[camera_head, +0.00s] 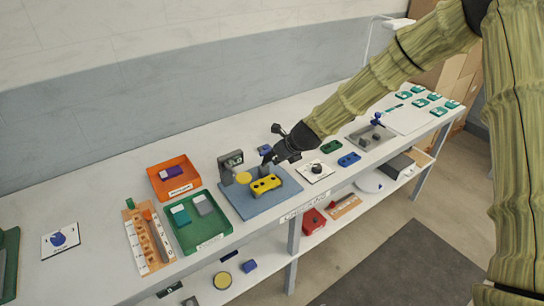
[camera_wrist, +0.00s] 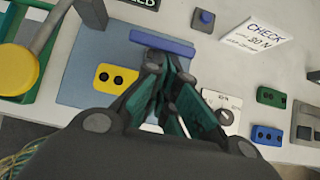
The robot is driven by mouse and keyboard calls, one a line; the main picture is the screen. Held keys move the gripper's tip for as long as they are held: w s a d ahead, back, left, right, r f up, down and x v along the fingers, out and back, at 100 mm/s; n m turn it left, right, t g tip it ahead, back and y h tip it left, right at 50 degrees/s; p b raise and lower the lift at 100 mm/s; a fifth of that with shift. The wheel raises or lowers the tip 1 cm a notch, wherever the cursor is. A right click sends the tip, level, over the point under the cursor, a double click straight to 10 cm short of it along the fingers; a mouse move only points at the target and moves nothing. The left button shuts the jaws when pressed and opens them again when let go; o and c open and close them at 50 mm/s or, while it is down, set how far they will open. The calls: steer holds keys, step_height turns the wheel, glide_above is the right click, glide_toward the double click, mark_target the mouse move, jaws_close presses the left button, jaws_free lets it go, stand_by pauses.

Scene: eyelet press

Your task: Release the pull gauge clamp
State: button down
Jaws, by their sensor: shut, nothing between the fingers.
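The pull gauge (camera_head: 231,164), a grey upright with a green-lit display, stands on the blue base plate (camera_head: 239,204). Its post (camera_wrist: 92,12) and the edge of its display (camera_wrist: 145,3) show in the wrist view. A blue bar (camera_wrist: 162,42) lies at the plate's far edge there, just beyond my fingertips; I cannot tell whether it is the clamp's lever. A yellow two-holed block (camera_head: 266,185) sits on the plate and shows left of my fingers (camera_wrist: 113,79). My gripper (camera_head: 269,158) is shut and empty above the plate's right side; its fingers (camera_wrist: 168,76) hide what lies beneath.
A yellow disc (camera_head: 243,178) on an arm stands near the gauge. A green tray (camera_head: 218,236) and orange bin (camera_head: 161,190) are left of the plate. A CHECK 30 N sign (camera_wrist: 257,36) stands behind; green (camera_head: 331,147) and blue (camera_head: 349,159) blocks lie to the right.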

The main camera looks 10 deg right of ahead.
mark_target(270, 150)
steer(key=shift+w+a+r+p, duration=0.25)
steer(key=shift+w+a+r, duration=0.1)
steer(key=shift+w, duration=0.2)
steer(key=shift+w+a+r+p, duration=0.25)
steer(key=shift+w+r, duration=0.1)
steer(key=shift+w, duration=0.2)
steer(key=shift+w+a+r+p, duration=0.2)
steer(key=shift+w+a+r, duration=0.15)
steer(key=shift+w, duration=0.2)
